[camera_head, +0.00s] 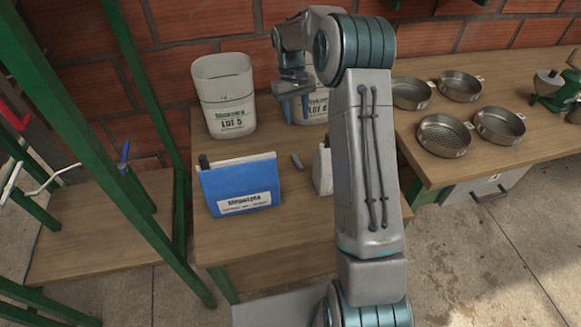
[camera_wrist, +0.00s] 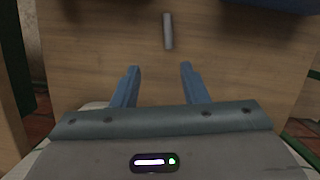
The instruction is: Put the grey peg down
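The grey peg (camera_head: 297,162) is a small, short rod. It lies on the wooden table (camera_head: 262,240), between a blue box and a white item. In the wrist view the peg (camera_wrist: 168,31) lies on the bare wood beyond the fingertips, apart from them. My gripper (camera_wrist: 160,67) is open, with its two blue fingers spread and nothing between them. In the head view my gripper (camera_head: 293,100) hangs above the back part of the table, behind the peg and in front of a tub.
A blue labelled box (camera_head: 240,187) stands left of the peg, and a white item (camera_head: 323,170) right of it, partly behind my arm. A white tub (camera_head: 224,95) stands at the back left. Round metal sieves (camera_head: 444,135) are on the right table. Green posts (camera_head: 150,120) rise at left.

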